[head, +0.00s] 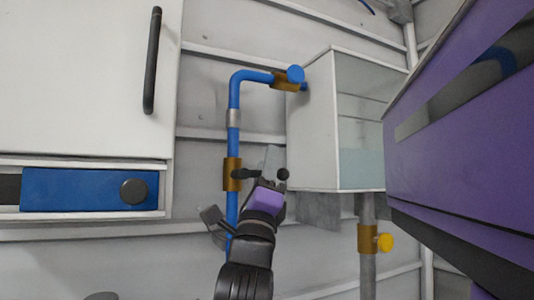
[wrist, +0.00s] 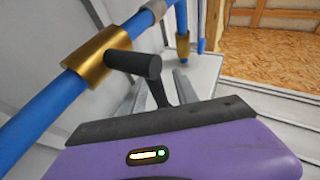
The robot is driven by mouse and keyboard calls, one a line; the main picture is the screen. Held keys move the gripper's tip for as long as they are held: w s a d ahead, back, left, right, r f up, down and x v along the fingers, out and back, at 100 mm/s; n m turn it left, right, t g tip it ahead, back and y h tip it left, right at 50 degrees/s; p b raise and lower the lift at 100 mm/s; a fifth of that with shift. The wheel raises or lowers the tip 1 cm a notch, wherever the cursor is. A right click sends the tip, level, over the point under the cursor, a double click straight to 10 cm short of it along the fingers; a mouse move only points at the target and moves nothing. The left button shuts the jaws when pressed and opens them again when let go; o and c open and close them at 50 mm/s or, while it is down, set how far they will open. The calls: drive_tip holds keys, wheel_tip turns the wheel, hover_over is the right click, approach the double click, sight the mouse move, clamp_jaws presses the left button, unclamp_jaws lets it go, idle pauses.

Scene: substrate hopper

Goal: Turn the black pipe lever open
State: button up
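The black pipe lever (wrist: 157,88) comes out of a brass valve (wrist: 102,54) on a blue pipe (wrist: 48,104). In the head view the lever (head: 243,174) extends right from the brass valve (head: 232,174), partly hidden behind my gripper; a round black end shows to the right of the fingers. My gripper (head: 271,160) is at the lever, pointing up and away.
A second valve with a blue knob (head: 295,74) is at the pipe's top bend, beside a clear-fronted tank (head: 362,120). A yellow-knobbed valve (head: 385,242) sits on the grey pipe below. A white cabinet (head: 80,80) stands left; a purple body (head: 465,140) fills the right.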

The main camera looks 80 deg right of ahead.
drive_tip(key=shift+d+r, duration=0.25)
drive_tip(key=shift+r, duration=0.05)
clamp_jaws()
idle(1.3)
